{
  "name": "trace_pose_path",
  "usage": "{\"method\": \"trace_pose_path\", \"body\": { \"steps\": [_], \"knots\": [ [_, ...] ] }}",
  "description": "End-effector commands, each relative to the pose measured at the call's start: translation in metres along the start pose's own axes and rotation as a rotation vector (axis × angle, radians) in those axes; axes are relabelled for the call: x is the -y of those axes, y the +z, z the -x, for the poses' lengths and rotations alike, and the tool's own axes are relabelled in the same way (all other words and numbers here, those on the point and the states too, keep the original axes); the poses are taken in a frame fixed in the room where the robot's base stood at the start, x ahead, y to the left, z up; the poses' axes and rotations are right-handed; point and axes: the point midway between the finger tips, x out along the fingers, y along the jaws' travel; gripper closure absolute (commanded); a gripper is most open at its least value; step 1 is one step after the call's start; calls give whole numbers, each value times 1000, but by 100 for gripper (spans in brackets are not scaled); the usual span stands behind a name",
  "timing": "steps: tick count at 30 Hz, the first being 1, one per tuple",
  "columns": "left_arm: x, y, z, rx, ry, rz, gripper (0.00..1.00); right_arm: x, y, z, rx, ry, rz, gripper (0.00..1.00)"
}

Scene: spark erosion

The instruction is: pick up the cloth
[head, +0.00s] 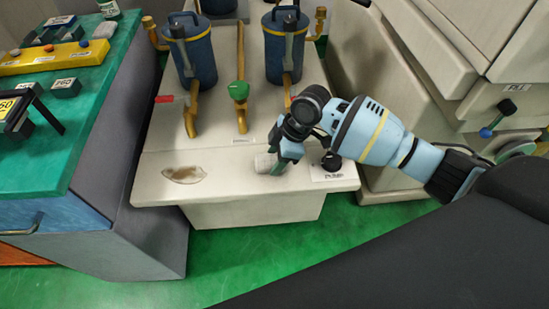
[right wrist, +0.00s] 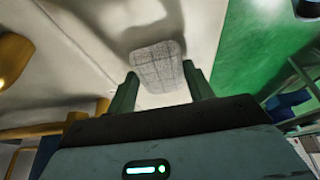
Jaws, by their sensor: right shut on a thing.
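The cloth (head: 264,163) is a small pale grey pad at the front of the beige machine top (head: 225,185). In the right wrist view the cloth (right wrist: 158,65) shows a faint woven grid and sits at the fingertips. My right gripper (head: 277,163) comes in from the right and points down. In the right wrist view its two green fingers (right wrist: 157,84) stand one on each side of the cloth and are shut on it. The cloth is at or just above the surface; I cannot tell which. My left gripper is not in view.
Blue canisters (head: 191,52), brass pipes and a green-handled valve (head: 239,91) stand behind. A green-topped bench (head: 85,115) is at left. Beige cabinets (head: 455,50) stand at right. Green floor shows in front.

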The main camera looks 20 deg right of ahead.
Motion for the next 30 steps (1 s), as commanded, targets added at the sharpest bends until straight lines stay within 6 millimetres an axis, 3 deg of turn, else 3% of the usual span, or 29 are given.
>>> {"method": "trace_pose_path", "body": {
  "steps": [8, 21, 30],
  "knots": [
    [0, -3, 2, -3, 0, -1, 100, -1, -14, 33, -2, 4, 2, 70],
    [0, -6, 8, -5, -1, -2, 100, 95, 11, 49, 1, -1, 3, 70],
    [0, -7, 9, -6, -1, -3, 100, 141, 22, 58, 1, 0, 1, 70]
  ]
}}
